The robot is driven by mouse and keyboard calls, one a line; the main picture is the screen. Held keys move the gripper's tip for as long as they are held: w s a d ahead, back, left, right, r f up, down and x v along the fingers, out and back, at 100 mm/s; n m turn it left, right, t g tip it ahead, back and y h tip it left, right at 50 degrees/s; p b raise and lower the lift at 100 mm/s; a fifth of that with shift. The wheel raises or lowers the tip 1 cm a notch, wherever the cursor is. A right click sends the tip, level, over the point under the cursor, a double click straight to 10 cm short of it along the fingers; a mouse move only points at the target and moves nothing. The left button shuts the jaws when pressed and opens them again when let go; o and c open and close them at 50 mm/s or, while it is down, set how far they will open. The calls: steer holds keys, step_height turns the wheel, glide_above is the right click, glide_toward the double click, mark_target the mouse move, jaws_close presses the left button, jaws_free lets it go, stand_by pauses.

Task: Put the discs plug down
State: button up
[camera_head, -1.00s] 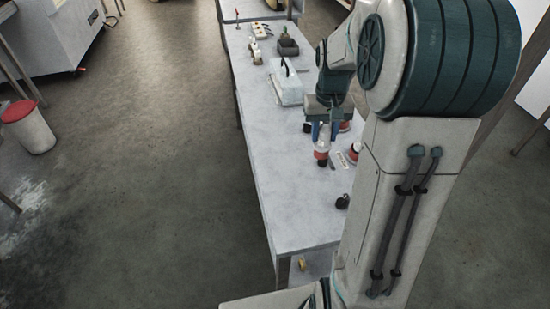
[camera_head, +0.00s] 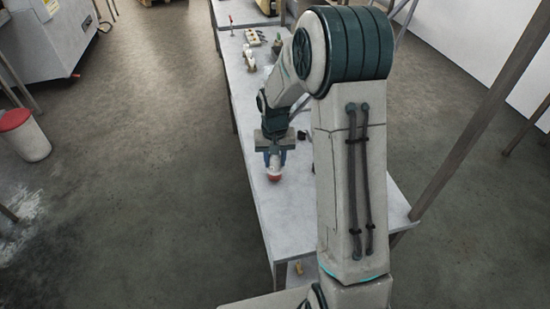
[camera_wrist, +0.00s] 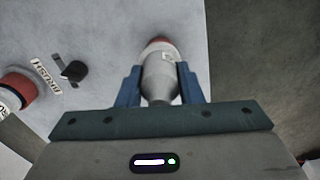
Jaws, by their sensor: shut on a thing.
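The plug (camera_head: 273,170), pale grey-white with a red end, hangs red end down between the blue fingers of my gripper (camera_head: 273,154). In the wrist view, my gripper (camera_wrist: 160,88) is shut around the narrow part of the plug (camera_wrist: 159,72), which has a small white label near its red end. The plug is over the left part of the grey table (camera_head: 300,215). I cannot tell whether its red end touches the tabletop. My arm hides part of the table to the right.
In the wrist view, a second red and white plug (camera_wrist: 18,88), a printed label strip (camera_wrist: 46,76) and a black knob-like piece (camera_wrist: 74,71) lie to the left. Small items, including a white fitting (camera_head: 249,57), stand farther back. Bare table lies toward the near end.

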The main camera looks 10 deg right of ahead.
steer(key=shift+f, duration=0.3)
steer(key=shift+f, duration=0.2)
steer(key=o, duration=1.1)
steer(key=shift+c, duration=0.2)
